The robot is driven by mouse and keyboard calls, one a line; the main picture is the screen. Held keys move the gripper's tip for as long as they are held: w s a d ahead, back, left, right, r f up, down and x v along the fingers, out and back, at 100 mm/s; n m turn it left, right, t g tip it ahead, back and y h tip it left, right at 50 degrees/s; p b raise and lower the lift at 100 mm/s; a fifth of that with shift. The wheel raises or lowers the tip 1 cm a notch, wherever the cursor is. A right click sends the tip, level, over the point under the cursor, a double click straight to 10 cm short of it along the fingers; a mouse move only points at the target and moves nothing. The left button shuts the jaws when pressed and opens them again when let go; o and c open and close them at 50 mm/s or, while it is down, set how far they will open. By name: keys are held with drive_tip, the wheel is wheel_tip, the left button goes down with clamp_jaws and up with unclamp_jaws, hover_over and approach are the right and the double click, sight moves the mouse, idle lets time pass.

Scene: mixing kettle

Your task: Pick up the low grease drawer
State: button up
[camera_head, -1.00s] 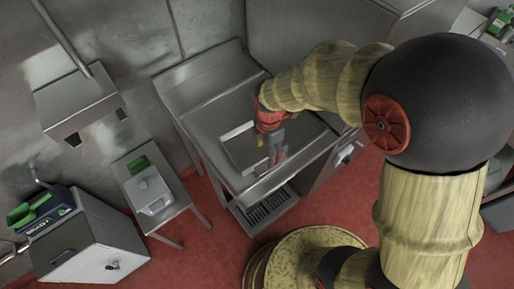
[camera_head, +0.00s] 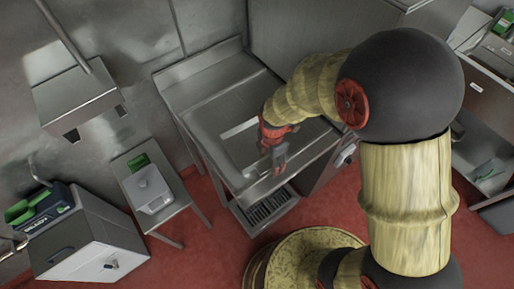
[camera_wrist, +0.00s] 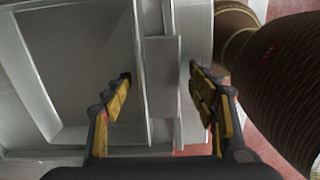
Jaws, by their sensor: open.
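A steel unit (camera_head: 205,92) with a sunken rectangular top stands in the middle of the head view. A low slotted steel drawer or tray (camera_head: 266,208) shows beneath its front edge, near the floor; I take this as the grease drawer. My gripper (camera_head: 279,170) is over the unit's front edge, above and apart from that low part, fingers pointing down. In the wrist view my gripper (camera_wrist: 160,73) is open and empty. A grey steel block (camera_wrist: 162,92) lies below, between the fingers in the picture; I cannot tell whether it belongs to the drawer.
A small side table (camera_head: 160,215) with a grey lidded container (camera_head: 149,190) stands left. A steel cabinet (camera_head: 85,250) is at lower left. A wall-mounted steel box (camera_head: 75,98) hangs at upper left. Steel shelving (camera_head: 490,95) is at right. Red floor (camera_head: 200,255) is clear in front.

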drive_tip(key=shift+c, duration=0.7)
clamp_jaws()
